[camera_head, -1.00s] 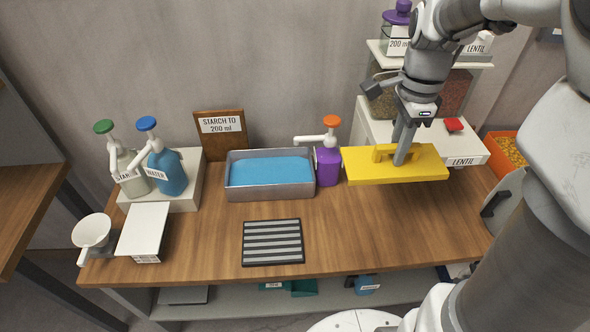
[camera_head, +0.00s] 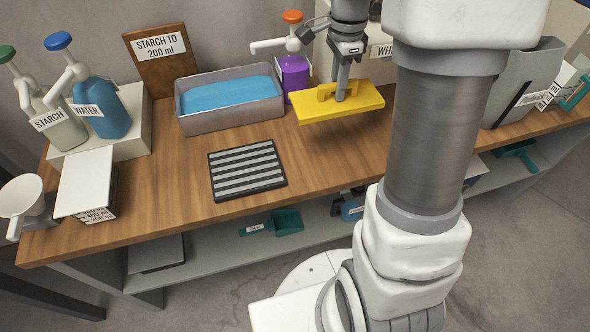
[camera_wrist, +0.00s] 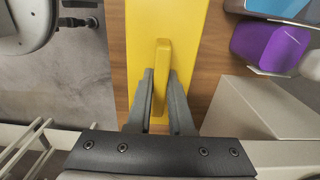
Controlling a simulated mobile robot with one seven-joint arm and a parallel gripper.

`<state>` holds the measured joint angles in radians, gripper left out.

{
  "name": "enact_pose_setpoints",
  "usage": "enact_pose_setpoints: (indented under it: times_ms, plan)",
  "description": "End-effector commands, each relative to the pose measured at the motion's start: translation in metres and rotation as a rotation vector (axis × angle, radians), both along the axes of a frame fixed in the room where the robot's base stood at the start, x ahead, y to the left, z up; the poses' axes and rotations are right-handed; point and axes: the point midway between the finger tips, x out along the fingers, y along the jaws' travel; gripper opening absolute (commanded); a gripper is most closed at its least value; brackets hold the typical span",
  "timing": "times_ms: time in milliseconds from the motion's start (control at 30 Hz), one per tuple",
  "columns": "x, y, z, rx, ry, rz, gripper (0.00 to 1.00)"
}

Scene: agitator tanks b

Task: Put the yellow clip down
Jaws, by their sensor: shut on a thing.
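The yellow clip (camera_head: 362,99) is a flat yellow slab with a raised handle on top. My gripper (camera_head: 341,92) is shut on that handle and holds the clip level, seemingly a little above the wooden table, right of the blue-filled tray. In the wrist view the gripper's fingers (camera_wrist: 160,95) close on both sides of the handle, and the yellow slab (camera_wrist: 160,18) stretches away beneath them. A shadow lies on the wood below the clip; the exact gap cannot be told.
The wooden table (camera_head: 200,235) has bare wood in front of the clip. A striped grey mat (camera_head: 247,170) lies left of it. The metal tray (camera_head: 232,118) and the purple pump bottle (camera_head: 293,75) stand close on the left. My arm blocks part of the table's right side.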

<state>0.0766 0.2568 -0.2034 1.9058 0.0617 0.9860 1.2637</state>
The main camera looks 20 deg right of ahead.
Motion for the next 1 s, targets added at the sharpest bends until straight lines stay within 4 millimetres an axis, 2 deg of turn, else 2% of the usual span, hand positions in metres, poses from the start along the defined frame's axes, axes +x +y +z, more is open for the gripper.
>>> enact_pose_setpoints:
  times_ms: [167, 400, 600, 833, 1000]
  plan:
    - [-0.005, 0.016, -0.015, 0.001, 0.000, 0.004, 0.00]
    - [-0.028, 0.065, -0.048, 0.001, 0.000, 0.007, 0.00]
    - [-0.042, 0.097, -0.069, 0.000, -0.001, 0.004, 0.00]
    - [-0.047, 0.106, -0.080, 0.000, -0.001, 0.000, 0.00]
    - [-0.048, 0.106, -0.106, 0.000, 0.003, 0.000, 0.00]
